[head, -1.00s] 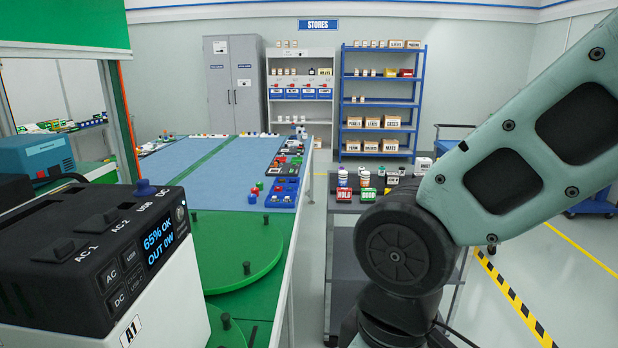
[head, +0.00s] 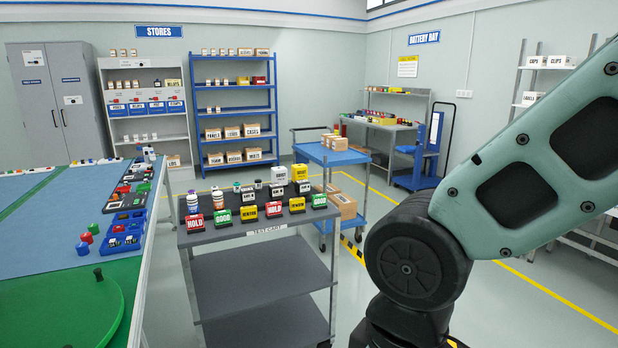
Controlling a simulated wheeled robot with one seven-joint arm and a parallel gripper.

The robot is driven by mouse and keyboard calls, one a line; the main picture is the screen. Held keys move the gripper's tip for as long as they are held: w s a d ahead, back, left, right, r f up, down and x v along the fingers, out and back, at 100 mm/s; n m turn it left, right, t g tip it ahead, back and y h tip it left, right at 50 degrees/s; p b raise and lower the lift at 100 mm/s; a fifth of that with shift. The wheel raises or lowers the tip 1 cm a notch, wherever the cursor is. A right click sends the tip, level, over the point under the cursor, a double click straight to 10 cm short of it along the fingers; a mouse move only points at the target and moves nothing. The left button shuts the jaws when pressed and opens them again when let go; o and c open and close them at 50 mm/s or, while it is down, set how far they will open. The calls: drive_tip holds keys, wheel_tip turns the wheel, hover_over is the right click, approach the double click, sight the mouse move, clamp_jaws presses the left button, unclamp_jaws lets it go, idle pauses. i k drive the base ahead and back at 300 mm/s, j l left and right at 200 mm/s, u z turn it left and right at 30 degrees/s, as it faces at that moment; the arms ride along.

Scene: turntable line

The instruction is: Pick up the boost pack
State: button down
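I cannot pick out the boost pack with certainty, as the small labels are too blurred to read. On the back of the grey test cart (head: 215,237) stand a white box (head: 279,175) and a yellow box (head: 300,174), side by side and upright. Either may be a pack. Small dark-and-white items (head: 248,190) stand to their left, beside two bottles (head: 192,202). My arm crosses the right side of the head view; my gripper is out of view.
Red, green and yellow signs (head: 249,213) line the cart's front. A blue trolley (head: 335,156) with boxes stands behind it. The blue-and-green table (head: 38,205) with small parts is at left. A workbench (head: 383,128) is at the back. Floor shows between cart and shelves.

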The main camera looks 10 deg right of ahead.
sight(279, 174)
drive_tip(key=i+u, duration=0.1)
drive_tip(key=i, duration=1.25)
drive_tip(key=i+l+u, duration=0.15)
drive_tip(key=i, duration=0.55)
drive_tip(key=i+l+u, duration=0.1)
drive_tip(key=i, duration=0.55)
